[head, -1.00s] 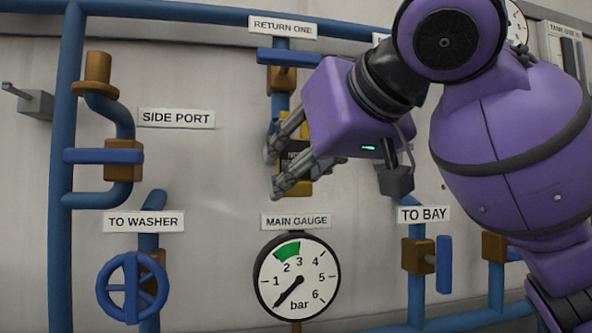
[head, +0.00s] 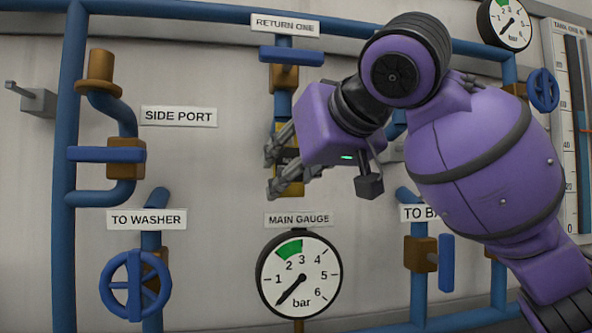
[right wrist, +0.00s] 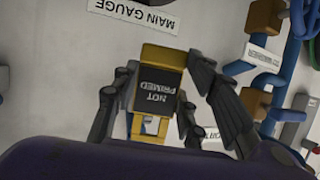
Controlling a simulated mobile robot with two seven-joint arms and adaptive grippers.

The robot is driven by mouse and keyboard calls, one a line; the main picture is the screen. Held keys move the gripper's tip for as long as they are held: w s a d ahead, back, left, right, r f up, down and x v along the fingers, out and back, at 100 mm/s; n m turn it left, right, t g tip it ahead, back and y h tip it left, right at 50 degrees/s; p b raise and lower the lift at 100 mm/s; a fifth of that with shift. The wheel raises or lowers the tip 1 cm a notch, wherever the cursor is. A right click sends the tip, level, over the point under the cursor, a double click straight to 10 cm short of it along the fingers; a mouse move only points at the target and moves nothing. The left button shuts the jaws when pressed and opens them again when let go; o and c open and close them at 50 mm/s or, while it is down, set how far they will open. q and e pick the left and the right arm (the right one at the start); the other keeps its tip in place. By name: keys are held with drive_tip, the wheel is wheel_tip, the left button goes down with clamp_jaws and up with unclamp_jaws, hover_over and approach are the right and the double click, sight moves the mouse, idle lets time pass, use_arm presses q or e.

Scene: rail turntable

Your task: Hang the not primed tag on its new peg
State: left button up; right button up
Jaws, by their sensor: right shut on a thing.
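The not primed tag is yellow with a black label, upside down in the right wrist view (right wrist: 160,92). In the head view the tag (head: 290,187) is mostly hidden behind my right gripper (head: 273,174). That gripper is shut on the tag, with fingers on both sides of it, in front of the wall below the RETURN ONE valve and above the MAIN GAUGE sign. A grey block with a short rod like a peg (head: 38,102) sticks out of the wall at far left. Another grey fitting (head: 393,149) is partly hidden behind my right arm. My left gripper is not in view.
Blue pipes (head: 66,170) with brown valves run over the wall. The SIDE PORT valve (head: 125,157), the TO WASHER handwheel (head: 133,286) and the main gauge (head: 299,275) stand out from it. Bare wall lies between the SIDE PORT sign (head: 179,116) and my gripper.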

drive_tip(key=shift+w+a+f, duration=0.15)
drive_tip(key=shift+w, duration=0.6)
drive_tip(key=shift+w+a+f, duration=0.1)
drive_tip(key=shift+w+f, duration=0.05)
drive_tip(key=shift+w, duration=0.55)
drive_tip(key=shift+w+a+f, duration=0.15)
drive_tip(key=shift+w, duration=0.6)
drive_tip(key=o, duration=1)
drive_tip(key=v, duration=1.2)
